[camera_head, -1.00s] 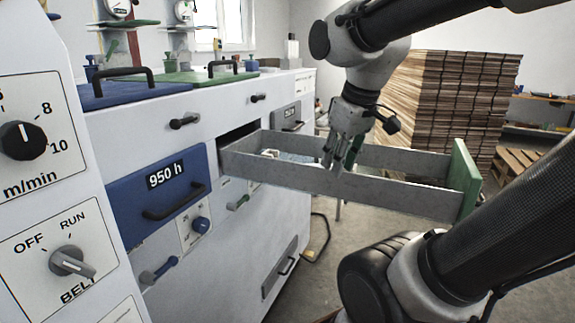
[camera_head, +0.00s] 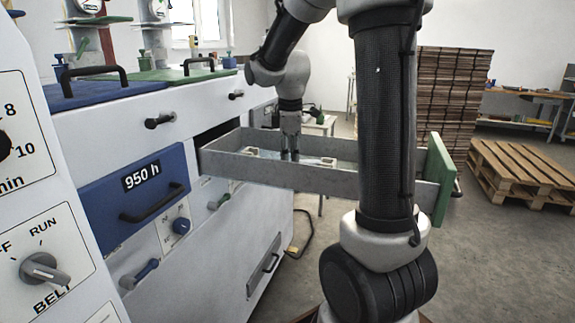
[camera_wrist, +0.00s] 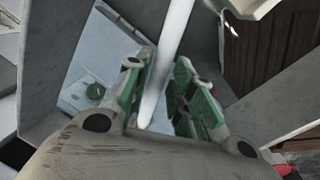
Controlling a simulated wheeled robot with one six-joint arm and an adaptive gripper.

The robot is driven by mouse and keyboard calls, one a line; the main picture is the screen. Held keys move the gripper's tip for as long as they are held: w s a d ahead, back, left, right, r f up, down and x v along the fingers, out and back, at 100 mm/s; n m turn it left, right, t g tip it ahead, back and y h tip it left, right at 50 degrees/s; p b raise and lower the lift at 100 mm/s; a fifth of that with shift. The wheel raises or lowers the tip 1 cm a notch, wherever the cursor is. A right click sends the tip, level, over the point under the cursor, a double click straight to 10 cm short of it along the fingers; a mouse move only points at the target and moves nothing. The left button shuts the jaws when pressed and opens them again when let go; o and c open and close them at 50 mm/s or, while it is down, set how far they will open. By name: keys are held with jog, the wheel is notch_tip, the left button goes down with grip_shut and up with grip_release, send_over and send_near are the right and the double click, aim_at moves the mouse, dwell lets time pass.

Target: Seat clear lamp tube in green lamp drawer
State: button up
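The green lamp drawer (camera_head: 436,180) is pulled out to the right, with grey walls and a green front. My gripper (camera_head: 290,155) points down into it, its fingertips partly hidden behind the near wall. In the wrist view the clear lamp tube (camera_wrist: 177,28) is a pale, whitish rod running down between the green-padded fingers of my gripper (camera_wrist: 163,68). Small white fittings (camera_head: 252,152) show inside the drawer.
A blue drawer (camera_head: 135,190) marked 950 h is shut at the left, above control knobs. The machine's white side (camera_head: 220,260) runs below the open drawer. Wooden pallets (camera_head: 515,170) stand on the floor at the right, beside stacked brown boards (camera_head: 450,105).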

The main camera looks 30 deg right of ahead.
jog(key=shift+w+d+f, duration=0.1)
jog(key=shift+f, duration=0.85)
grip_shut()
jog(key=shift+r, duration=0.15)
notch_tip(320, 180, up, 11)
jog(key=m, duration=0.4)
jog(key=shift+a+h, duration=0.25)
jog(key=shift+h, duration=0.05)
